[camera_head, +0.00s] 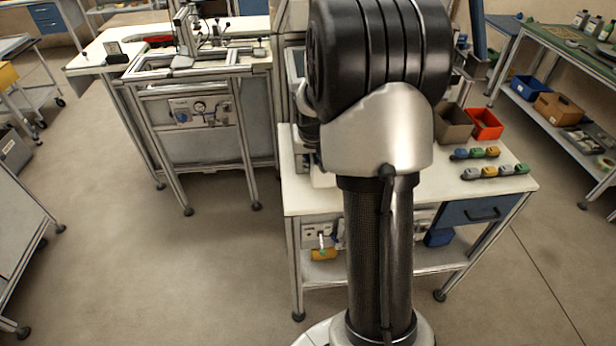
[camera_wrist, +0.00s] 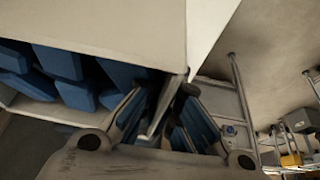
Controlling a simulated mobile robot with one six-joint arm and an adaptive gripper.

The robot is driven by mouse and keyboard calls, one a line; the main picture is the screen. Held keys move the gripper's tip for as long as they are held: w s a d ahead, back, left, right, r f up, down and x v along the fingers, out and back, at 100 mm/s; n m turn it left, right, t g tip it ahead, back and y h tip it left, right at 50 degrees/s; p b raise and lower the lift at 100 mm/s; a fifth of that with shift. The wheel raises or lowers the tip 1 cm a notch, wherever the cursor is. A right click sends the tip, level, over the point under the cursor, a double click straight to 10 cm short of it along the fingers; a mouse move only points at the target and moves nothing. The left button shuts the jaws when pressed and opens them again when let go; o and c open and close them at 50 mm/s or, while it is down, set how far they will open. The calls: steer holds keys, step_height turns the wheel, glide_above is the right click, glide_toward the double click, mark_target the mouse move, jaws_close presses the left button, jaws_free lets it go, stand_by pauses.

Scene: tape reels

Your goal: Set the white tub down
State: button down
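The white tub (camera_wrist: 125,22) fills the upper left of the wrist view, very close to the camera. Several blue pieces (camera_wrist: 62,62) show below its pale face; I cannot tell for certain whether they lie inside it. My gripper (camera_wrist: 165,108) has its two fingers on either side of a thin pale wall that joins the tub, and they look closed on it. In the head view my arm hides the gripper and most of what it holds. Whether the tub touches a surface below cannot be seen.
The white workbench (camera_head: 300,195) stands in front of me, with a brown bin (camera_head: 453,124), a red bin (camera_head: 485,124) and several small coloured pieces (camera_head: 490,171) at its right. A framed machine table (camera_head: 200,75) stands at left. Open floor (camera_head: 140,250) lies between.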

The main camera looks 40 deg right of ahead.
step_height(320, 180, down, 2)
steer(key=shift+s+f+b, duration=0.15)
steer(key=shift+f+b, duration=0.1)
steer(key=shift+b, duration=0.1)
steer(key=f+b, duration=0.1)
steer(key=f, duration=0.1)
steer(key=f+b, duration=0.1)
steer(key=f, duration=0.1)
steer(key=shift+w+f, duration=0.2)
steer(key=shift+f, duration=0.1)
steer(key=shift+r, duration=0.1)
steer(key=c, duration=2.3)
jaws_free()
steer(key=shift+f, duration=0.25)
steer(key=o, duration=0.5)
steer(key=shift+r, duration=0.15)
